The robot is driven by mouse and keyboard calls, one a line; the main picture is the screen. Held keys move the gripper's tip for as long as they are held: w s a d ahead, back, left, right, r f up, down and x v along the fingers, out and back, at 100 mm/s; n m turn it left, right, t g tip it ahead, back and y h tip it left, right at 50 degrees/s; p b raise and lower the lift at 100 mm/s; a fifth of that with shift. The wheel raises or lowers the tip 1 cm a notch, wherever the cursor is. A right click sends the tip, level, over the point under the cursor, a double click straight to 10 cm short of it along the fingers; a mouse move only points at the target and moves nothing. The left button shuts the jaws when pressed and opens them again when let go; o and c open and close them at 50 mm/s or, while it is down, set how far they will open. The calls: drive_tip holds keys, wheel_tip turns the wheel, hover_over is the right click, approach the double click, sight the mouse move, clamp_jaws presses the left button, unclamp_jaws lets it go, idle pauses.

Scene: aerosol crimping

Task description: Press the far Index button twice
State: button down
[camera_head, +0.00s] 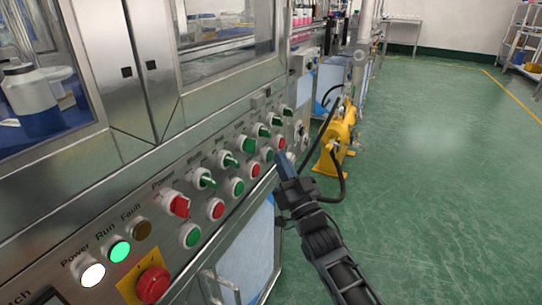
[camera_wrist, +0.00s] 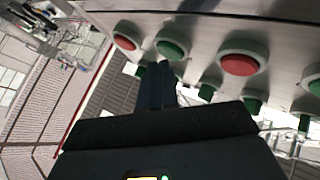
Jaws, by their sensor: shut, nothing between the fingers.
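A row of round green and red push buttons runs along the slanted metal panel. Their labels are too small to read, so I cannot tell which is marked Index. The far green button (camera_head: 267,155) sits between a red button (camera_head: 254,169) and the last red button (camera_head: 280,142). My gripper (camera_head: 283,160) is shut and empty, with its fingertips in front of this far end. In the wrist view my fingertips (camera_wrist: 165,78) point toward the far green button (camera_wrist: 172,46), between two red ones. I cannot tell whether they touch it.
Green selector knobs (camera_head: 228,160) line the panel above the buttons. A red emergency knob (camera_head: 153,284) and lit lamps (camera_head: 93,274) are at the near end. A yellow machine (camera_head: 336,138) stands beyond the panel. The green floor to the right is clear.

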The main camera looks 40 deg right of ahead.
drive_tip(key=shift+s+d, duration=0.15)
drive_tip(key=shift+s, duration=0.25)
drive_tip(key=s, duration=0.1)
drive_tip(key=s+d+p, duration=0.1)
drive_tip(key=s, duration=0.2)
drive_tip(key=shift+s+d, duration=0.35)
idle(1.0)
